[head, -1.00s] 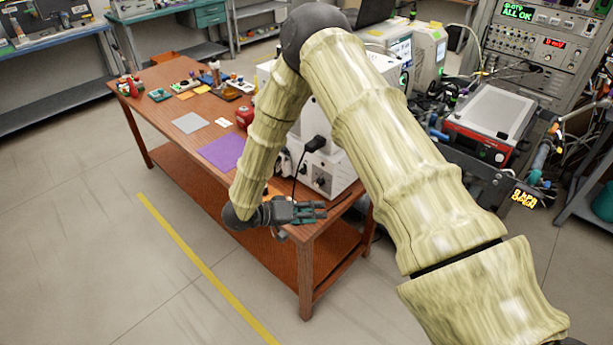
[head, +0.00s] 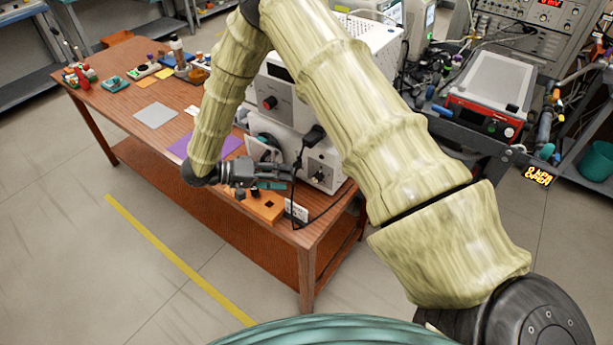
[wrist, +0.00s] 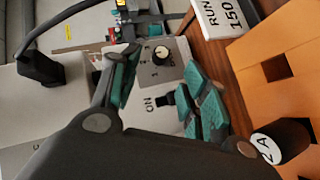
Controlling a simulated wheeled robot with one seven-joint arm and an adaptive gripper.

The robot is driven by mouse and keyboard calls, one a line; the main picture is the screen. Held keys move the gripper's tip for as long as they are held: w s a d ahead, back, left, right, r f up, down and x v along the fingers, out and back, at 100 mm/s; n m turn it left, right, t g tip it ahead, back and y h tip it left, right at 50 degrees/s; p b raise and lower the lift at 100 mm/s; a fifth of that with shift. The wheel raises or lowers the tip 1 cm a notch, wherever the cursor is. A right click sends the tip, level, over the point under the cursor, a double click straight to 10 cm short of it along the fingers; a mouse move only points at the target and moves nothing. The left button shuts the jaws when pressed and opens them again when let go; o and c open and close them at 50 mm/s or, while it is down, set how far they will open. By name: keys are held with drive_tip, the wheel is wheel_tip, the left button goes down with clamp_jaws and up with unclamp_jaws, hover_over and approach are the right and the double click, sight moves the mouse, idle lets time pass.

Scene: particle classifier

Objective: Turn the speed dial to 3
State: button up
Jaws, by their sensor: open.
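The dial (wrist: 161,54), a dark round knob with a pale centre, sits on a grey panel of the white machine (head: 293,115). Marks surround it, but its setting is too small to read for sure. In the head view a small dark knob (head: 320,175) shows on the machine's lower front. My gripper (head: 281,178) is open and empty, at the left of that knob and in front of the machine. In the wrist view its teal-padded fingers (wrist: 163,92) stand apart on both sides of the panel area, with the dial beyond them. A black switch (wrist: 166,97) marked ON lies nearer.
An orange block (head: 262,206) and a white card (head: 297,210) reading RUN 150 lie on the wooden table near its front edge. A black plug and cable (head: 313,136) hang on the machine close to my gripper. A red knob (head: 269,102) is higher up.

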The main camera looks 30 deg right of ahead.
sight(315, 180)
drive_tip(key=p+x, duration=0.2)
drive_tip(key=x, duration=0.7)
drive_tip(key=shift+w+f, duration=0.1)
drive_tip(key=shift+f, duration=0.05)
clamp_jaws()
